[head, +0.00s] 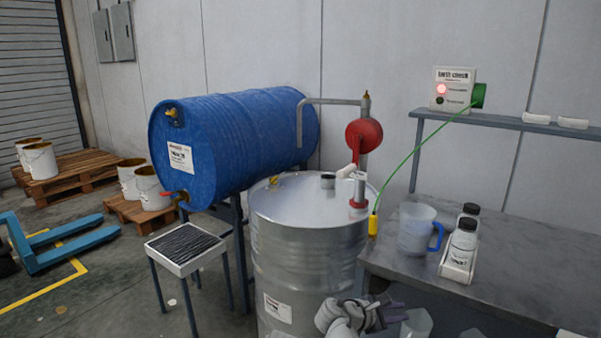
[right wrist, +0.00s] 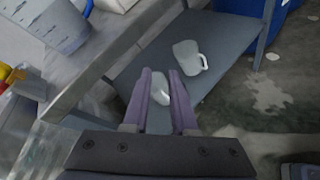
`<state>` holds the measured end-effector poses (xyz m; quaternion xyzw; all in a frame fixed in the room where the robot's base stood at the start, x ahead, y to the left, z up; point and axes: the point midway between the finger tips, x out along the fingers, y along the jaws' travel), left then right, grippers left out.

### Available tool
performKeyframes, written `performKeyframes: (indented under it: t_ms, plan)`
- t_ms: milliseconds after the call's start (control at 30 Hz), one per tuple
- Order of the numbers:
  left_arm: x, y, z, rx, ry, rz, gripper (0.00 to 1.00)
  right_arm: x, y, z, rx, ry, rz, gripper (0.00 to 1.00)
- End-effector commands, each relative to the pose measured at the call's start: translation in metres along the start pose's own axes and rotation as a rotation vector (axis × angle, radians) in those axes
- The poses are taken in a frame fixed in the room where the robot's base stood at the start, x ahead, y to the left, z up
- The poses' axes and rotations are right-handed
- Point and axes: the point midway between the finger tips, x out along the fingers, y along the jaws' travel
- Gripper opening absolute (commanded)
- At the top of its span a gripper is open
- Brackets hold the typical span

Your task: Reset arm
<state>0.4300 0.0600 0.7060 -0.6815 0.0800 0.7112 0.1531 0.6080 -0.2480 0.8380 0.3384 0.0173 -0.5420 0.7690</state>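My right gripper (head: 388,313) is low in the head view, in front of the steel drum and beside the grey bench's front edge. In the right wrist view its two fingers (right wrist: 160,78) stand apart with nothing held between them. A white vessel (right wrist: 161,90) shows through the gap, on the lower shelf beyond. My left gripper is in neither view.
The steel drum (head: 308,210) carries a red pump (head: 364,133). The grey bench (head: 400,262) bears a measuring jug (head: 416,230) and bottles (head: 462,240). A blue drum (head: 225,125) lies behind. A second vessel (right wrist: 190,57) stands on the lower shelf (right wrist: 228,45).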

Motion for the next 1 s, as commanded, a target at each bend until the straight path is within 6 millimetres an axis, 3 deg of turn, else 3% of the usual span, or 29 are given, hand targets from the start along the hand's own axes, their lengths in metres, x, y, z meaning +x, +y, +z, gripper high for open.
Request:
performKeyframes:
  t_ms: [200,400,600,867,1000]
  plan:
    - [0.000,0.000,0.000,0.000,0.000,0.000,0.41,0.011,-0.068,-0.032,0.426,0.202,-0.283,0.25]
    - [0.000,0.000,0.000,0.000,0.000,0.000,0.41,-0.007,-0.118,-0.068,0.846,0.335,-0.631,0.25]
    - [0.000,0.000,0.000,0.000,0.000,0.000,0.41,-0.030,-0.140,-0.088,1.094,0.376,-0.886,0.25]
    - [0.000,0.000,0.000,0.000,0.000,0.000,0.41,-0.061,-0.153,-0.104,1.324,0.382,-1.179,0.25]
    - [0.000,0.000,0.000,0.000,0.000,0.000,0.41,-0.085,-0.156,-0.115,1.256,0.391,-1.164,0.25]
